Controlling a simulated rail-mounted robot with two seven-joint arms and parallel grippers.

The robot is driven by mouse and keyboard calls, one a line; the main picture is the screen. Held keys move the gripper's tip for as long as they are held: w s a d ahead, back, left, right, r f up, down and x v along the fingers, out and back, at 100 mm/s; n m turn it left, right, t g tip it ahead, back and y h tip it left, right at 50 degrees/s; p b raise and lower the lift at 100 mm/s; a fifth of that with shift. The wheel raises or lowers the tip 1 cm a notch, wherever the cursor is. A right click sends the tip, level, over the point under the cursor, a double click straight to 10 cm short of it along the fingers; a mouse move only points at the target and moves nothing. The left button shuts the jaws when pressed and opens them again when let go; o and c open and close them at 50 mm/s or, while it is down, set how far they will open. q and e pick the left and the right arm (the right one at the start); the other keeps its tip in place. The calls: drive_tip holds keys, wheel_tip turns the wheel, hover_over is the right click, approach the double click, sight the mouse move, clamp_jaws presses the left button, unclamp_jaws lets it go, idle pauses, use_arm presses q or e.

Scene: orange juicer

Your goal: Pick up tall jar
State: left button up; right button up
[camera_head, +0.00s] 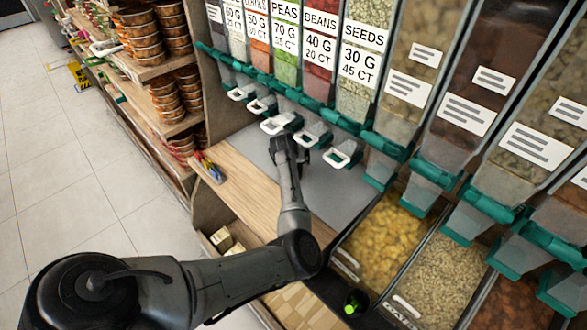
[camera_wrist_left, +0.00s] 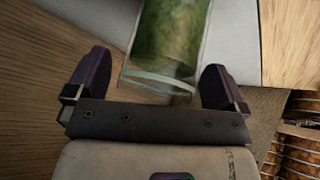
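A clear glass jar (camera_wrist_left: 170,35) with green contents shows in the left wrist view, with its thick clear end toward my palm. My left gripper (camera_wrist_left: 157,65) is open, with one dark finger on each side of the jar's end. Gaps show between the fingers and the glass. In the head view my left gripper (camera_head: 288,145) is over the grey counter mat below the dispensers. The jar cannot be made out there and seems hidden by the gripper. My right gripper is not in view.
A row of dispensers with teal and white spouts (camera_head: 278,123) hangs close above the gripper. Open food bins (camera_head: 385,240) lie to the right. Colourful small items (camera_head: 209,167) lie on the wooden counter (camera_head: 240,185). Shelves with stacked tubs (camera_head: 165,100) stand at left.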

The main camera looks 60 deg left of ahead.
use_arm(q)
drive_tip(key=c, duration=1.6)
